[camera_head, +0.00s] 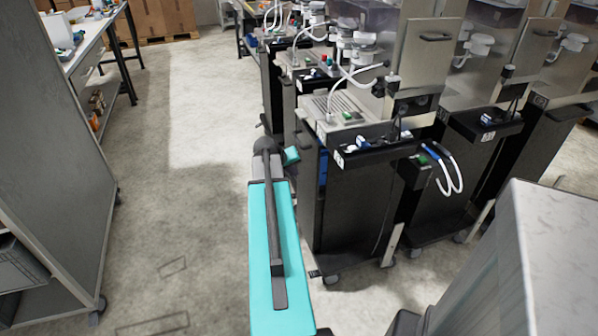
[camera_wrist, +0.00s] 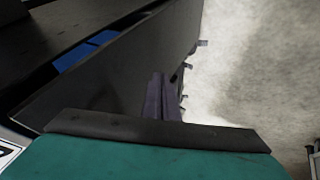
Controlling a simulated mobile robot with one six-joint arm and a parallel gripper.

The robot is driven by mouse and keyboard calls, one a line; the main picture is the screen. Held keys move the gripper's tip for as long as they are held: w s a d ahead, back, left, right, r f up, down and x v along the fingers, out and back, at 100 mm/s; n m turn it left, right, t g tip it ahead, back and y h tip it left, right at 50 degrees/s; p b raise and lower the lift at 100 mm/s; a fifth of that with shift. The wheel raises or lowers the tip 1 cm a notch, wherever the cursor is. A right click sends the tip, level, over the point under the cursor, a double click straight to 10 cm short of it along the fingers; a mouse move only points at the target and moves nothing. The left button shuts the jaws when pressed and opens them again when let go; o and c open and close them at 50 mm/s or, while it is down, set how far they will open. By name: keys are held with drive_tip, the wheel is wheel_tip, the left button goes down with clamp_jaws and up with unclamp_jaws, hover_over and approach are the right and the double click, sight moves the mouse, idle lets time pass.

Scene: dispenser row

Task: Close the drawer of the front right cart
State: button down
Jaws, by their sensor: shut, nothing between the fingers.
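The nearest cart in the head view (camera_head: 355,205) has a black body under a pale ribbed top. A blue strip (camera_head: 323,168) shows at its left side. In the wrist view a long dark panel (camera_wrist: 115,85), apparently a drawer wall or front, stands with blue (camera_wrist: 85,50) in the gap behind it, so the drawer appears partly open. My gripper (camera_wrist: 163,98) shows as dark fingers close together, empty, beside the panel's right part. I cannot tell whether they touch it.
More carts with tubes and white fittings (camera_head: 365,40) stand in a row to the right and behind. A grey cabinet (camera_head: 60,150) stands on the left. A clear concrete floor aisle (camera_head: 190,170) runs between. A pale block (camera_head: 555,260) fills the lower right.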

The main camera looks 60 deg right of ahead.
drive_tip(key=v, duration=0.9)
drive_tip(key=shift+s+b, duration=0.15)
drive_tip(key=shift+b, duration=0.15)
drive_tip(key=w+a+f+n+y, duration=0.2)
drive_tip(key=w+a+f, duration=0.2)
drive_tip(key=a+f, duration=0.6)
drive_tip(key=w+a+f+n+y, duration=0.1)
drive_tip(key=w+a+f+n, duration=0.15)
drive_tip(key=a+f, duration=0.65)
drive_tip(key=w+a+f+n+y, duration=0.15)
drive_tip(key=w+a+f, duration=0.4)
drive_tip(key=a, duration=0.75)
drive_tip(key=s+a+f+n+g+y, duration=0.1)
drive_tip(key=s+a+f, duration=0.2)
drive_tip(key=a+f, duration=0.35)
drive_tip(key=s+a+f+n+g+y, duration=0.1)
drive_tip(key=s+a+f, duration=0.25)
drive_tip(key=a, duration=0.55)
drive_tip(key=s+a+f+n+g, duration=0.1)
drive_tip(key=s+a+f, duration=0.2)
drive_tip(key=s+a, duration=0.3)
drive_tip(key=s+a+f+n+g, duration=0.1)
drive_tip(key=s+a+f, duration=0.3)
drive_tip(key=s+a, duration=0.2)
drive_tip(key=shift+s+a+y, duration=0.25)
drive_tip(key=shift+a+y, duration=0.2)
drive_tip(key=shift+a, duration=0.4)
drive_tip(key=shift+f, duration=0.1)
